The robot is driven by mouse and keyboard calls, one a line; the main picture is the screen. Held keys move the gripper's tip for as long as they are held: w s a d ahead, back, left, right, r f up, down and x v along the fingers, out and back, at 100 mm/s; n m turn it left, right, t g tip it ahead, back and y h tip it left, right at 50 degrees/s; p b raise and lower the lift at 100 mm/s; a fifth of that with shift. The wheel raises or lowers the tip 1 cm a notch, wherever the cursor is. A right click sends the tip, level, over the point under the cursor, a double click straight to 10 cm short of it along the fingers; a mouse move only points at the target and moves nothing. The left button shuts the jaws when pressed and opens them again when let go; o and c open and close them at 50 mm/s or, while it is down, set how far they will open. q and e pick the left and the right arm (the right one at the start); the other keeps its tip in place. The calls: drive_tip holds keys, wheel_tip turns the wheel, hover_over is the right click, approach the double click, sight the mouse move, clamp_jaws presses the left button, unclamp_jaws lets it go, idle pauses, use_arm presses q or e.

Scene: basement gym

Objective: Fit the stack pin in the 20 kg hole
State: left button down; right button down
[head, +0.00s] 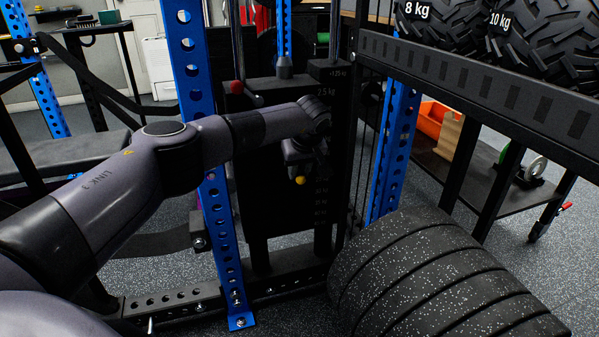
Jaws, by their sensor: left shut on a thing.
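The black weight stack (275,212) stands behind the blue rack upright, with a column of weight labels down its right side. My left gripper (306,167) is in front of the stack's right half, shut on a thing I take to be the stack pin. A small yellow knob (300,180) shows just below the gripper, probably part of this pin. The pin's shaft and the holes near it are hidden or too dark to see. My right gripper is out of view.
A blue perforated upright (184,60) stands close to my left arm. Another blue upright (389,150) is right of the stack. Thick black plates (425,275) stand at the lower right. A rack shelf (480,85) holds 8 kg and 10 kg balls.

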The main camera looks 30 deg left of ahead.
use_arm(q)
drive_tip(key=c, duration=0.9)
unclamp_jaws()
drive_tip(key=shift+w+a, duration=0.1)
drive_tip(key=shift+o, duration=0.2)
drive_tip(key=shift+a, duration=0.1)
drive_tip(key=shift+a, duration=0.1)
drive_tip(key=p+v, duration=0.3)
drive_tip(key=v, duration=0.3)
drive_tip(key=shift+d+r, duration=0.2)
drive_tip(key=shift+d, duration=0.05)
drive_tip(key=shift+d+r, duration=0.25)
drive_tip(key=shift+r, duration=0.15)
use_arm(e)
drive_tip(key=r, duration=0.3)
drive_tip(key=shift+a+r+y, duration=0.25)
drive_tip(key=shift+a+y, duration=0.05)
